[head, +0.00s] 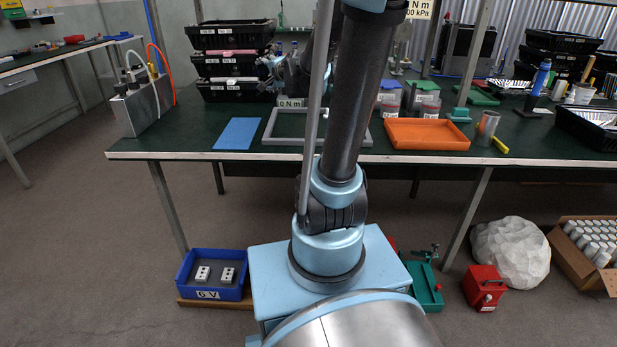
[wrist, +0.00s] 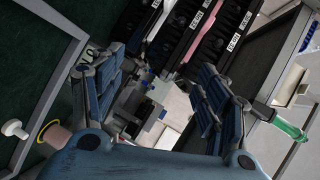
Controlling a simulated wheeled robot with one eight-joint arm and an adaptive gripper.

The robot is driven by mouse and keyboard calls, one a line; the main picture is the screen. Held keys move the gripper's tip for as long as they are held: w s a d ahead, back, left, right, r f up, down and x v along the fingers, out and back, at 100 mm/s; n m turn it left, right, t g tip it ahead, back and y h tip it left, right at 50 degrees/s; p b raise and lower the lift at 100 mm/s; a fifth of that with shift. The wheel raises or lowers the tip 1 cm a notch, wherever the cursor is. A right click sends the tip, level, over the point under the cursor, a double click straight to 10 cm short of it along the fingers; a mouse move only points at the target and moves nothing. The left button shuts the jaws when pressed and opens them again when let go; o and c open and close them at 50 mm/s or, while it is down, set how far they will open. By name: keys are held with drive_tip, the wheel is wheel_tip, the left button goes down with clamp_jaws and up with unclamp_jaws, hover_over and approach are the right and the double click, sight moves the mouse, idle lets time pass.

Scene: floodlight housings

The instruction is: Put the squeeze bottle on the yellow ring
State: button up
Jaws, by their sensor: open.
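My gripper (wrist: 160,95) is open, its two blue-grey padded fingers apart. In the head view my gripper (head: 284,76) is partly hidden behind my arm, above the back of the green table. A thin yellow ring (wrist: 41,132) shows at the lower left of the wrist view, beside a brownish round piece and a white knob. I cannot tell whether it lies flat. I cannot clearly identify the squeeze bottle. A green translucent, bottle-like object (wrist: 289,130) lies at the right of the wrist view, outside the fingers. A blue bottle (head: 541,77) stands at the table's right.
Stacked black crates (head: 233,62) stand close to my gripper, left in the head view. A grey frame (head: 280,140), a blue mat (head: 237,134) and an orange tray (head: 427,134) lie along the table front. White and grey boxy items (wrist: 155,112) show beyond the fingers.

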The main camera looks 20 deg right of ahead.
drive_tip(key=s+d+f+n+g+h, duration=0.1)
drive_tip(key=s+f+n+g, duration=0.3)
drive_tip(key=s, duration=0.8)
drive_tip(key=s+d+f+n+g+h, duration=0.1)
drive_tip(key=s+f+n+g, duration=0.3)
drive_tip(key=s+f, duration=0.5)
drive_tip(key=s+d+f+n+g+h, duration=0.1)
drive_tip(key=s+d+f+n+g, duration=0.2)
drive_tip(key=s+f, duration=0.4)
drive_tip(key=s+n+g, duration=0.1)
drive_tip(key=s, duration=0.7)
drive_tip(key=shift+d+n, duration=0.15)
drive_tip(key=shift+n, duration=0.25)
drive_tip(key=shift+f, duration=0.15)
drive_tip(key=shift+w+f, duration=0.15)
drive_tip(key=shift+w, duration=0.2)
